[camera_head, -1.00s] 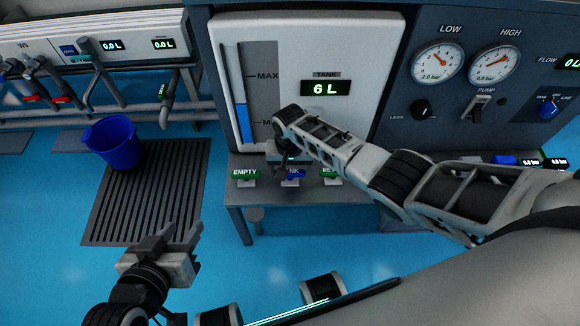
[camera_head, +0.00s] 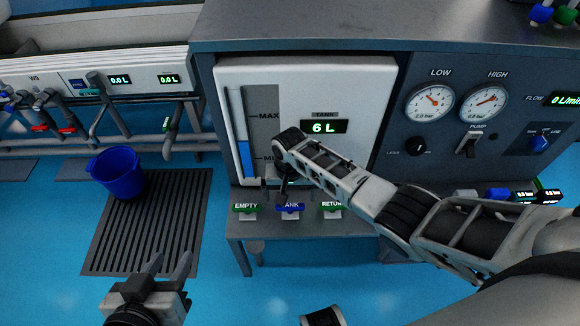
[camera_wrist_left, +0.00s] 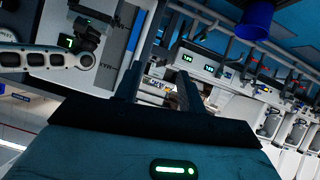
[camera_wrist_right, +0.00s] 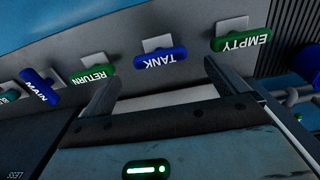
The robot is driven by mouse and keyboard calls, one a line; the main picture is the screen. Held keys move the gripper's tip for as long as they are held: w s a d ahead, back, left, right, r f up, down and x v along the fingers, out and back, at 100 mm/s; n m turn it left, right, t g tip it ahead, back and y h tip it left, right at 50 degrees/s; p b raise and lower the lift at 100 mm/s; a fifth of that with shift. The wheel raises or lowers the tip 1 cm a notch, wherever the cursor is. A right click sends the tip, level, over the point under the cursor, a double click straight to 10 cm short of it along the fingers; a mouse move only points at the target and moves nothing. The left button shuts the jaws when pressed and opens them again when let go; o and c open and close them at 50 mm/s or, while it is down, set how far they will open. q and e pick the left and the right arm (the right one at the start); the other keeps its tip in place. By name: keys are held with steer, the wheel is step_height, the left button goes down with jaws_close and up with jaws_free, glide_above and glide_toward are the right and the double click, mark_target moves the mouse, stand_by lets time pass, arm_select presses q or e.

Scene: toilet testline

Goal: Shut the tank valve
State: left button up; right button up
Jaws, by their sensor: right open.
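The tank valve (camera_head: 290,207) is a blue handle labelled TANK, lying crosswise on the ledge under the tank panel. It also shows in the right wrist view (camera_wrist_right: 160,61), upside down, just beyond the fingertips. My right gripper (camera_head: 286,184) is just above and behind the handle in the head view. In the right wrist view its jaws (camera_wrist_right: 162,82) are open and empty, one finger to each side of the handle, with no contact visible. My left gripper (camera_head: 168,264) is open and empty over the floor at the lower left; its fingers also show in the left wrist view (camera_wrist_left: 157,88).
The green EMPTY handle (camera_head: 246,208) and green RETURN handle (camera_head: 332,207) flank the tank valve closely. The tank display (camera_head: 324,127) reads 6 L. A blue bucket (camera_head: 118,174) stands on the floor grate (camera_head: 160,235). Open floor lies in front of the ledge.

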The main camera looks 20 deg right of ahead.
step_height(320, 180, up, 5)
steer(key=p, duration=0.2)
step_height(320, 180, up, 6)
steer(key=f+p, duration=0.1)
steer(key=p, duration=0.1)
glide_above(290, 205)
arm_select(q)
steer(key=r, duration=0.3)
steer(key=shift+a+r, duration=0.3)
arm_select(e)
steer(key=shift+r, duration=0.55)
arm_select(q)
steer(key=shift+s, duration=0.1)
